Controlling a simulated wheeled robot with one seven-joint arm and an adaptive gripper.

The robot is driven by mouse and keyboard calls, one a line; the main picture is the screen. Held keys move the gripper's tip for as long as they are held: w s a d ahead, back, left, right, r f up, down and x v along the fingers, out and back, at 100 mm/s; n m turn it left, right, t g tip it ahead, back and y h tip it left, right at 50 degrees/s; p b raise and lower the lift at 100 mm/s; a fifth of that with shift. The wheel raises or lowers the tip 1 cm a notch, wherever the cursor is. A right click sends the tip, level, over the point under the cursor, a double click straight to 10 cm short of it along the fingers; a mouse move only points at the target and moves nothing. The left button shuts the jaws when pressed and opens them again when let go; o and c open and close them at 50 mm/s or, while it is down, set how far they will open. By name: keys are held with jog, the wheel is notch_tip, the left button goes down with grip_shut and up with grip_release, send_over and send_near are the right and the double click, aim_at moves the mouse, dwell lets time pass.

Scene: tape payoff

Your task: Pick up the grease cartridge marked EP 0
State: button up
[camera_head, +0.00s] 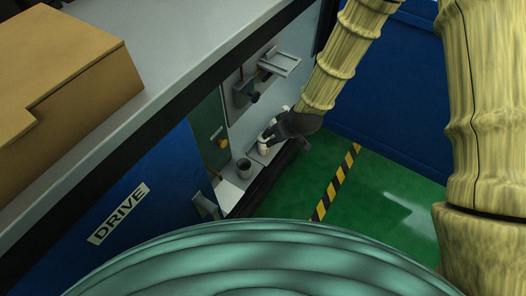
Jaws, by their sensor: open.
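My gripper (267,138) is at the end of my tan arm, low in the open bay of the blue machine. It is open. A small pale cylinder (264,150) stands just below its fingers and is partly covered by them; whether they touch it I cannot tell. A dark grey cylindrical thing (243,168) stands to the left on the same light ledge. No EP 0 marking can be read, so I cannot tell which of these, if either, is the grease cartridge.
A bracket with a flat plate (279,62) juts out above the ledge (232,190). A blue panel marked DRIVE (118,212) is at left, under a grey top with a cardboard box (60,80). The green floor (385,190) with a striped line (336,183) looks clear.

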aim_at(261, 136)
jog(key=shift+n+t, duration=0.3)
jog(key=shift+n, duration=0.1)
jog(key=b+x, duration=0.2)
jog(key=x, duration=0.1)
jog(key=b+x, duration=0.3)
jog(key=w+a+r+b+x, duration=0.1)
jog(key=b+x, duration=0.1)
jog(key=x, duration=0.1)
jog(key=shift+w+a+f, duration=0.2)
jog(key=shift+w+f, duration=0.05)
jog(key=shift+b+x, duration=2.3)
jog(key=shift+x, duration=0.4)
jog(key=shift+w+a+r, duration=0.1)
jog(key=shift+w+r, duration=0.05)
jog(key=c, duration=0.9)
